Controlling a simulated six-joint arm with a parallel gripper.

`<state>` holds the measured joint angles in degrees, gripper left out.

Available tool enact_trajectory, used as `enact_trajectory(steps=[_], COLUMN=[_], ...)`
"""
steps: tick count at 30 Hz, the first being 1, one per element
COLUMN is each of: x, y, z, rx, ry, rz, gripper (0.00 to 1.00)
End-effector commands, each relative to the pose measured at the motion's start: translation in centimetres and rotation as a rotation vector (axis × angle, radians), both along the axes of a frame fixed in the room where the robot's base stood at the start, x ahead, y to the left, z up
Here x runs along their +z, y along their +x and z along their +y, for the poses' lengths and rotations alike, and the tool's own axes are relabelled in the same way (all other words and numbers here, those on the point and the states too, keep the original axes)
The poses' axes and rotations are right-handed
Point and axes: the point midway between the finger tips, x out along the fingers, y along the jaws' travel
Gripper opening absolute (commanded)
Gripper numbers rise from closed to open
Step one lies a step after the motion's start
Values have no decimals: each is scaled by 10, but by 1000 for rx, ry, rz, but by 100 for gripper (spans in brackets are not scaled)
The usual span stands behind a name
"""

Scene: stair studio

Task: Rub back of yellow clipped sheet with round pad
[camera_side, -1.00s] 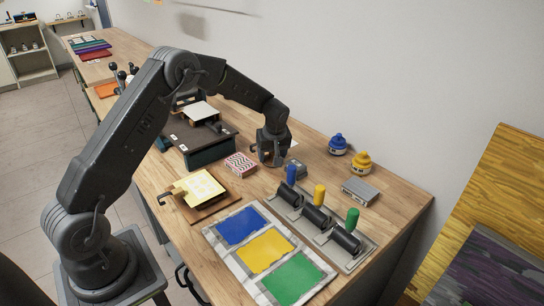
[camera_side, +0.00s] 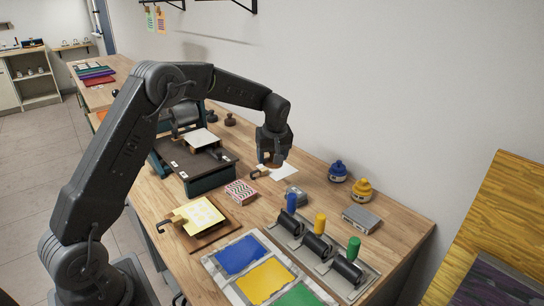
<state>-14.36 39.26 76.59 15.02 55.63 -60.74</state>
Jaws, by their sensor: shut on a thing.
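The yellow clipped sheet (camera_side: 203,215) lies on a brown board (camera_side: 213,238) at the front left of the bench, with a clip (camera_side: 176,219) at its left edge. My gripper (camera_side: 271,160) is well behind and to the right of it, raised above a white sheet (camera_side: 284,174). It is shut on a small brownish thing, likely the round pad (camera_side: 271,165); the fingers and the thing's small size hide its shape.
A dark press (camera_side: 195,170) stands behind the yellow sheet. A pink patterned box (camera_side: 240,191) lies between. Rollers (camera_side: 318,244) and ink patches (camera_side: 263,278) are at the front right. Blue (camera_side: 338,172) and yellow pots (camera_side: 361,190) stand by the wall.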

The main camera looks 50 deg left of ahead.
Motion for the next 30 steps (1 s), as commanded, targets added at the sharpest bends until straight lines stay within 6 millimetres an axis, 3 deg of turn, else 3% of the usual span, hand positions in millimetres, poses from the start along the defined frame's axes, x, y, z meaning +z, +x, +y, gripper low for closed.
enact_trajectory(steps=[4,7,11,20,24,30], x=[0,2,7,18,17,11], y=[0,-6,-28,-129,-177,-223], z=[0,4,16,46,48,43], rx=[0,2,1,-4,-4,-1], ry=[0,-2,-11,-34,-36,-34], rz=[-1,-3,-7,-42,-60,-78], gripper=[39,37,37,37,37,37])
